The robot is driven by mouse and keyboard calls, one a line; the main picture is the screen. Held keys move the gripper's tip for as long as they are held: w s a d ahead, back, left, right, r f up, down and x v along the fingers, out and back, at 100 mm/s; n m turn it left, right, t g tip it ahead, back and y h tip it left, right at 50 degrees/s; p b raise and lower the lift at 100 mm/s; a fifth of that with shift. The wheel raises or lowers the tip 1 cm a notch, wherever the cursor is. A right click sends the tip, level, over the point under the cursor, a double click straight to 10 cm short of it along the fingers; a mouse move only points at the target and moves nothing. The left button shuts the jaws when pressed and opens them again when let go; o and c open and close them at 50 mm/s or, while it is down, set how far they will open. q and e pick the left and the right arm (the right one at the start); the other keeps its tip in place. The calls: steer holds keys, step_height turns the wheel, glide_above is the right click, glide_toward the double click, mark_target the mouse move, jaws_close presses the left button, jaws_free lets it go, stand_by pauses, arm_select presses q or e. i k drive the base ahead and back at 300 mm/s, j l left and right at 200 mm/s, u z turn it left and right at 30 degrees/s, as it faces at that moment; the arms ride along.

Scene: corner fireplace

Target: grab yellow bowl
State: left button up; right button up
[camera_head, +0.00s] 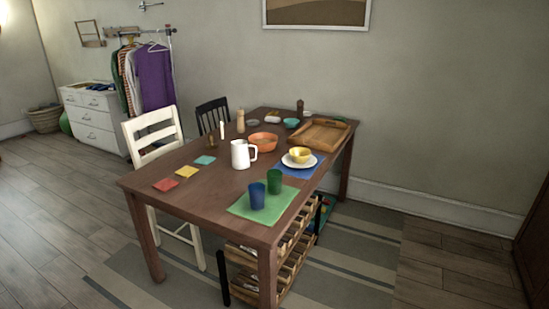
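The yellow bowl (300,154) is small and sits upright on a white plate (289,163). The plate lies on a blue placemat (292,172) on the right side of the brown wooden table (213,201). Nothing covers the bowl from this side. Neither of my grippers shows in the head view.
A white pitcher (240,155), an orange bowl (264,141) and a wooden tray (319,134) surround the plate. A blue cup (257,196) and a green cup (274,182) stand nearer on a green placemat (240,207). A white chair (152,136) is at the left side; floor is open at left.

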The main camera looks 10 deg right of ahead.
mark_target(297, 154)
steer(key=i+l+u, duration=0.5)
steer(key=l+u, duration=0.25)
steer(key=i+l, duration=0.05)
steer(key=l, duration=0.05)
